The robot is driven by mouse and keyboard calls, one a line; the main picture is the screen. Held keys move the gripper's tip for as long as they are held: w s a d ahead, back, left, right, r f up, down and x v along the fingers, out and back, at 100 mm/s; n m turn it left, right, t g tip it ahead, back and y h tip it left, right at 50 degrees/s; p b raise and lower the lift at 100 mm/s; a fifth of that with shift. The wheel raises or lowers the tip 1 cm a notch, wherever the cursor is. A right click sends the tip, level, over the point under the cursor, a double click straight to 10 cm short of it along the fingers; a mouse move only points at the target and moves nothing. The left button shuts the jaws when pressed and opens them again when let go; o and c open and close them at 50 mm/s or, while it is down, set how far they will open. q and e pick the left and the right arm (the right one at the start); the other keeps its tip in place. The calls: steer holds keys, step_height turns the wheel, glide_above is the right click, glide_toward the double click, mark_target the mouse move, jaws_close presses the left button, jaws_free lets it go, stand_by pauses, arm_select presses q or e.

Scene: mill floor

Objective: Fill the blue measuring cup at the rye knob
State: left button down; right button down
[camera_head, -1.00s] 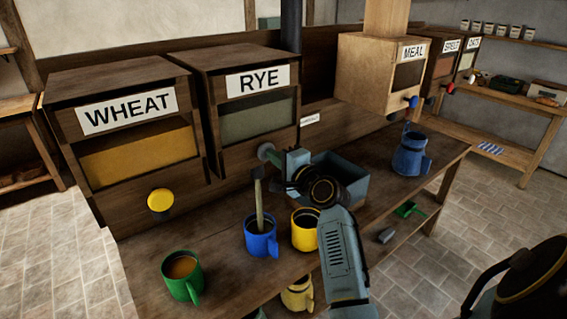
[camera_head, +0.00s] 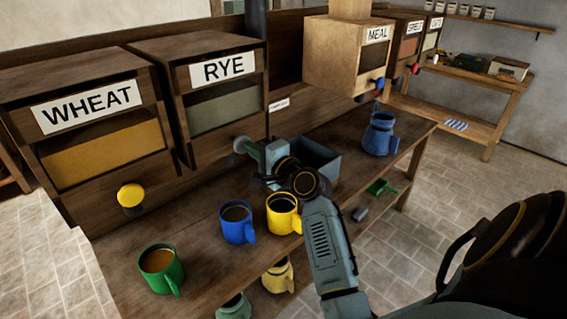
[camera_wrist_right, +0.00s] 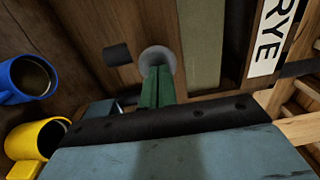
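The blue measuring cup (camera_head: 237,231) stands upright on the bench below the RYE bin (camera_head: 215,105). Grey-brown grain shows inside it, and nothing falls into it. It also shows at the left of the right wrist view (camera_wrist_right: 14,88). The rye knob (camera_head: 241,145) is a round grey-green disc on the bin's front. My right gripper (camera_head: 254,151) is in front of it. In the right wrist view its green fingers (camera_wrist_right: 155,88) lie together, with tips at the knob (camera_wrist_right: 158,58); I cannot tell whether they touch it. My left gripper is out of view.
A yellow cup (camera_head: 283,217) stands close right of the blue cup. A green cup (camera_head: 162,273) with orange-brown contents is at the front left. A grey-blue bin (camera_head: 322,165) and a blue jug (camera_head: 380,138) are farther right. The WHEAT bin's yellow knob (camera_head: 130,195) juts out.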

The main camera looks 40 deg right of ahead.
steer(key=s+b, duration=0.2)
steer(key=s, duration=0.8)
steer(key=shift+s, duration=0.35)
steer(key=shift+d+f, duration=0.1)
